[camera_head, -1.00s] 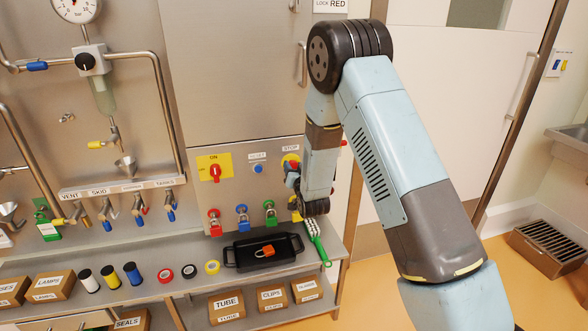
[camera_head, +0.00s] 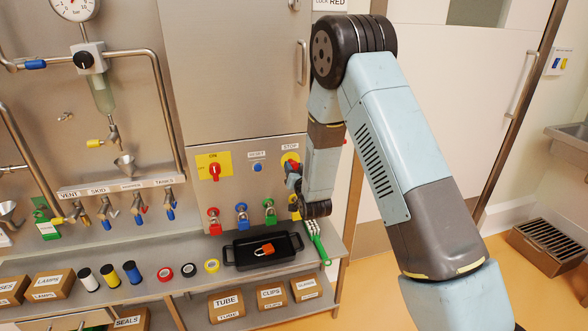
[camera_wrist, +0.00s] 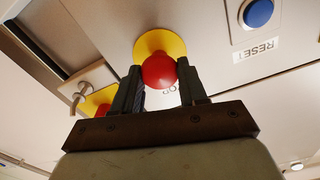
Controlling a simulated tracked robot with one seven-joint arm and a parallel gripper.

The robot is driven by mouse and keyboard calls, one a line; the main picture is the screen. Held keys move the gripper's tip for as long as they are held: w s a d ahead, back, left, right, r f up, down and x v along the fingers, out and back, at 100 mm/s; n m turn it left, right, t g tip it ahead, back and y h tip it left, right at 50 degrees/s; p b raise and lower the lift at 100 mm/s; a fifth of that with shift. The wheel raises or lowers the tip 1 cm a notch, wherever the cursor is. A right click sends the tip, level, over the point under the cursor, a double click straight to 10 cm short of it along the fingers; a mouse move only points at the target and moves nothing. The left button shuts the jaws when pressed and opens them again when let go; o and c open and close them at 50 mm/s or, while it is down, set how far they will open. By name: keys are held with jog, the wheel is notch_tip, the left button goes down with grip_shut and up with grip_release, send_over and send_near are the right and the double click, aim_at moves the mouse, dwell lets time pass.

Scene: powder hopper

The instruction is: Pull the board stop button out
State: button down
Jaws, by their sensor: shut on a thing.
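The board stop button (camera_wrist: 158,71) is a red mushroom head in front of a round yellow plate (camera_wrist: 150,43) in the wrist view. My gripper (camera_wrist: 161,84) has a dark finger on either side of the red head and is shut on it. In the head view the stop button (camera_head: 289,159) shows only partly, under the STOP label (camera_head: 290,146), because my gripper (camera_head: 292,176) and wrist cover the rest. I cannot tell how far the head stands out from its plate.
A blue RESET button (camera_head: 258,168) and a red switch on a yellow plate (camera_head: 214,170) are left of the stop button. Padlocks, including a green one (camera_head: 270,214), hang below. A black tray (camera_head: 235,264) with an orange padlock (camera_head: 265,249) stands on the shelf.

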jog(key=c, duration=0.6)
grip_release()
jog(key=shift+s, duration=0.1)
jog(key=v, duration=1.3)
jog(key=shift+s+d, duration=0.2)
jog(key=shift+s, duration=0.15)
jog(key=s+d+r+g+h, duration=0.25)
jog(key=d+r, duration=0.25)
jog(key=r, duration=0.3)
jog(key=s+d+r+g+h, duration=0.1)
jog(key=d+r+g, duration=0.2)
jog(key=d+r, duration=0.35)
jog(key=s+d+r+g, duration=0.2)
jog(key=s+r, duration=0.2)
jog(key=s, duration=0.5)
jog(key=s+d+r+g+h, duration=0.1)
jog(key=s+d+r+g, duration=0.1)
jog(key=s, duration=0.7)
jog(key=s+d+r+g, duration=0.2)
jog(key=s+d+r, duration=0.2)
jog(key=s, duration=0.5)
jog(key=shift+d+r+h, duration=0.15)
jog(key=shift+r+h, duration=0.1)
jog(key=shift+r, duration=0.7)
